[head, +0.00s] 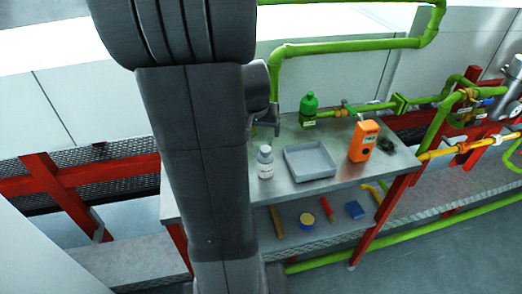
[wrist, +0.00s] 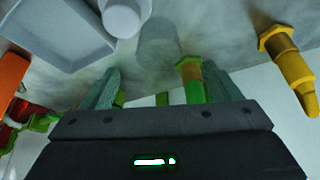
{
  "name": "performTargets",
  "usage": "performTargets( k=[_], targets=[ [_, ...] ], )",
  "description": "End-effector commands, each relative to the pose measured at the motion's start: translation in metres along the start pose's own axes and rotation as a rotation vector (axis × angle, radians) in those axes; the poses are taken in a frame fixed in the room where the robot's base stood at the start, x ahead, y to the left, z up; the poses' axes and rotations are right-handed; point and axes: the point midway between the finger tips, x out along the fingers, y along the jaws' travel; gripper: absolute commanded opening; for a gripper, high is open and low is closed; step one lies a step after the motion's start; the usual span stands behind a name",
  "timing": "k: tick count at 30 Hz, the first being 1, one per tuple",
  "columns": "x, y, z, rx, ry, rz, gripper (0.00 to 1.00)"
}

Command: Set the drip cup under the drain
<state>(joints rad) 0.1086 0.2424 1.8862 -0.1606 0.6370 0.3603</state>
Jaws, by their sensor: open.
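My gripper (head: 268,123) is at the back left of the grey bench top, partly hidden behind my own arm. In the wrist view my gripper (wrist: 162,82) has its two fingers apart. A green and yellow fitting (wrist: 191,78) shows between the fingers, nearer the right one; whether they touch is unclear. It may be the drain, but I cannot tell. A dim grey round shape (wrist: 158,40) lies beside the white bottle (wrist: 122,14); it may be a cup or a shadow. I cannot clearly identify the drip cup in either view.
The bench (head: 352,188) holds the white bottle (head: 265,163), a grey tray (head: 310,175), an orange device (head: 363,142) and a green container (head: 309,110). Several small items lie on the lower shelf (head: 290,238). Green pipes (head: 345,46) run behind. A yellow fitting (wrist: 285,58) is right of my gripper.

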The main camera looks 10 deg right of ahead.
Motion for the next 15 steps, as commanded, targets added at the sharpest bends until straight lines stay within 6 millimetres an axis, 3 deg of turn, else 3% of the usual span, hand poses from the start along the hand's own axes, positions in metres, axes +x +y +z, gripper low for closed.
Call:
performTargets(
  k=[6, 15],
  targets=[
    [0.034, 0.0, 0.001, 0.001, -0.004, 0.001, 0.84],
    [0.051, 0.001, 0.0, 0.001, -0.002, 0.0, 0.84]
  ],
)
